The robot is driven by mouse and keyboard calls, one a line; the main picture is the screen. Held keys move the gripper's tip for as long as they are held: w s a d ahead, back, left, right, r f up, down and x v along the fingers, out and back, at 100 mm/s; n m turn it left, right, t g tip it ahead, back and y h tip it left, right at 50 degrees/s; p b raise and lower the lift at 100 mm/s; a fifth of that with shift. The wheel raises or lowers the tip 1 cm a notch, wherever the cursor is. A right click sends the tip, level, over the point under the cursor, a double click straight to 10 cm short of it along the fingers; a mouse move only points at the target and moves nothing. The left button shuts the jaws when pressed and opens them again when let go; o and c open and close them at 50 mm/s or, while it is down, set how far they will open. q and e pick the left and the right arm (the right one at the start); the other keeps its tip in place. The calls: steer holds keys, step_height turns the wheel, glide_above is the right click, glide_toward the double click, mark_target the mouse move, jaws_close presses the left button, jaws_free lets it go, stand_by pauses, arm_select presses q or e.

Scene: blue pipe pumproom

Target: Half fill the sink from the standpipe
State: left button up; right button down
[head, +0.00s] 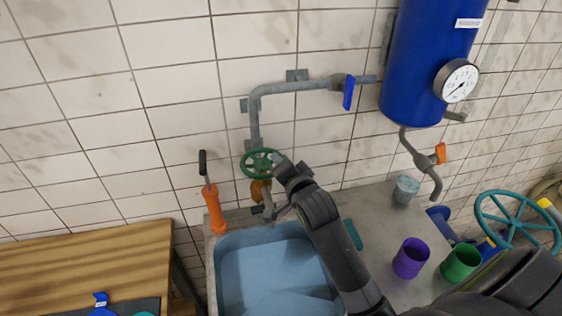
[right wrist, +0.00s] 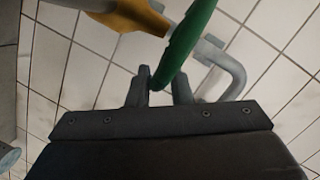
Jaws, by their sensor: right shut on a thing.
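The standpipe (head: 255,120) is a grey pipe on the tiled wall, ending in a brass-coloured valve body (head: 259,190) with a green handwheel (head: 258,163). My right gripper (head: 279,167) is shut on the right side of the handwheel's rim. In the right wrist view the green rim (right wrist: 184,45) passes between the two fingers (right wrist: 160,90). A grey spout (head: 267,205) is partly hidden by my right arm. The sink (head: 213,265) below looks blue inside, apparently with water, whose level I cannot judge exactly. My right arm covers part of it. My left gripper is not in view.
A blue-handled valve (head: 348,93) sits on the pipe to the blue tank (head: 425,60). An orange-handled tool (head: 214,208) stands at the sink's left corner. A bucket (head: 405,189), purple cup (head: 411,257) and green cup (head: 461,262) stand right. A wooden table (head: 85,258) is left.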

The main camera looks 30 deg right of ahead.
steer(key=shift+s+a+f+m+g+h+b, duration=0.2)
steer(key=shift+s+f+m+g+h, duration=0.05)
steer(key=shift+m+h, duration=0.5)
steer(key=shift+s+a+f+m+g+h+b, duration=0.15)
steer(key=shift+s+f+m+g+h, duration=0.1)
steer(key=shift+m+h, duration=0.45)
steer(key=shift+h, duration=0.35)
steer(key=c, duration=1.4)
jaws_free()
steer(key=shift+r, duration=0.2)
steer(key=shift+a+r, duration=0.1)
